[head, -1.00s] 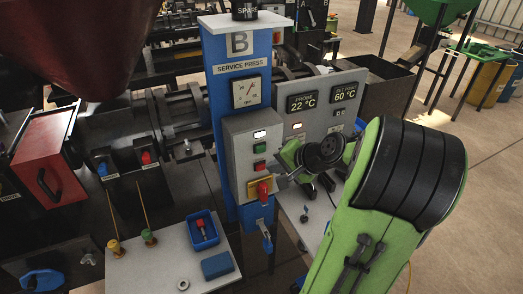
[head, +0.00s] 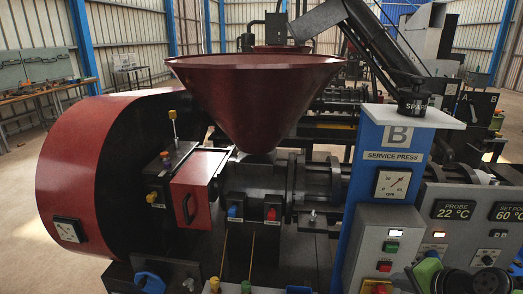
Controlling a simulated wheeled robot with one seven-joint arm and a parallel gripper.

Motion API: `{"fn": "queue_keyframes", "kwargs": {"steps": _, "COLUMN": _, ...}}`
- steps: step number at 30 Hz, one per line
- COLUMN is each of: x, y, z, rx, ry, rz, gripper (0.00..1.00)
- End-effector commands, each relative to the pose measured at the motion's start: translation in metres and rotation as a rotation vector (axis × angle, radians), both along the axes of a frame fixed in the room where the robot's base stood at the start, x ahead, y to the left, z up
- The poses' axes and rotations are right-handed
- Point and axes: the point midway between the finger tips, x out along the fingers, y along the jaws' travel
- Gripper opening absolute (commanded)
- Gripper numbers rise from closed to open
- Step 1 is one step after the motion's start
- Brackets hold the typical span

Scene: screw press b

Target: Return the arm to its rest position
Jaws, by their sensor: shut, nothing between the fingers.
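My arm shows only in part at the bottom right of the head view, as a green link and a dark round joint at the frame's edge. My gripper (head: 409,278) is a small grey shape at the bottom edge, in front of the lower right of the grey switch box (head: 378,250). It is shut and empty. The red switch (head: 376,287) on that box is just left of it, cut by the frame edge. I cannot tell whether they touch.
The blue service press column (head: 350,215) rises left of my gripper. A grey display panel (head: 455,235) stands behind my arm. A dark red hopper (head: 255,100) and a large red guard (head: 75,175) fill the left and middle.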

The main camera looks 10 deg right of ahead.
Motion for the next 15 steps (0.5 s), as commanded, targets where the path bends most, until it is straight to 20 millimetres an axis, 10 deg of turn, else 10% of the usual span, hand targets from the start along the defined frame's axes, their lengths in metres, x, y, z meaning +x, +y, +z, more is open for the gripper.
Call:
{"fn": "queue_keyframes", "kwargs": {"steps": 7, "x": -0.007, "y": 0.11, "z": 0.01, "rx": -0.328, "ry": 0.212, "rz": 0.373, "gripper": 0.0}}
{"fn": "queue_keyframes", "kwargs": {"steps": 15, "x": -0.082, "y": 0.198, "z": 0.036, "rx": -0.694, "ry": 0.27, "rz": 0.743, "gripper": 0.0}}
